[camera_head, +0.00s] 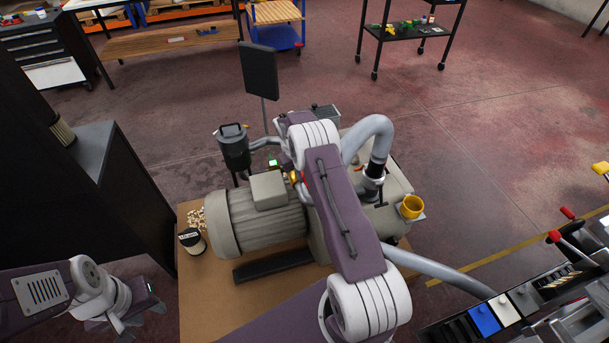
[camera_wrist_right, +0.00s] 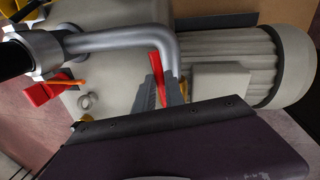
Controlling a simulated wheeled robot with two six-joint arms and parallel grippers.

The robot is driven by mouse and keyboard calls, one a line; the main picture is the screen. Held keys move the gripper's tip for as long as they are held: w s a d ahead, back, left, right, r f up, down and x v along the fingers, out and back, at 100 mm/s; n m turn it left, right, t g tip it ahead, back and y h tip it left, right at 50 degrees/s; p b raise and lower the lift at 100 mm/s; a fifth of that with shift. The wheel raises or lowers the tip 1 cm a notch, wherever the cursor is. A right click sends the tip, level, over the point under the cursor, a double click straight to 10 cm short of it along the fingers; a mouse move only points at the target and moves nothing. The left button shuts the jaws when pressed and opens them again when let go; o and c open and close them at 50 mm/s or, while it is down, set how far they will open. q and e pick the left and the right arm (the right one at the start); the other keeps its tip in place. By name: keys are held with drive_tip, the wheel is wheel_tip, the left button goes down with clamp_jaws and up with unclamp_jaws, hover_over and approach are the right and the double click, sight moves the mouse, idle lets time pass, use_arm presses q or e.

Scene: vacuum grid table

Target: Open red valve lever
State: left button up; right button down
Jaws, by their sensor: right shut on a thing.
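A red valve lever (camera_wrist_right: 159,72) shows in the right wrist view beside a bent grey pipe (camera_wrist_right: 125,38). My right gripper (camera_wrist_right: 165,90) is shut on this lever, with the red between its two grey fingers. A second red lever (camera_wrist_right: 42,92) sits further left at the pipe's collar, apart from the gripper. In the head view my right arm covers the middle of the pump and hides the right gripper. My left gripper (camera_head: 130,308) hangs at the lower left, away from the pump; its fingers are too unclear to judge.
The pump's ribbed grey motor (camera_head: 260,222) stands on a brown board (camera_head: 200,315). A black can (camera_head: 192,241) is at its left, and a yellow cup (camera_head: 411,207) at its right. A tool-laden bench (camera_head: 500,315) is at lower right.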

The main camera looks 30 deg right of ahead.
idle(0.4)
drive_tip(key=c, duration=1.4)
unclamp_jaws()
wheel_tip(320, 180, up, 9)
drive_tip(key=a, duration=0.1)
drive_tip(key=shift+w+a, duration=0.15)
drive_tip(key=shift+a, duration=0.25)
drive_tip(key=shift+f, duration=0.1)
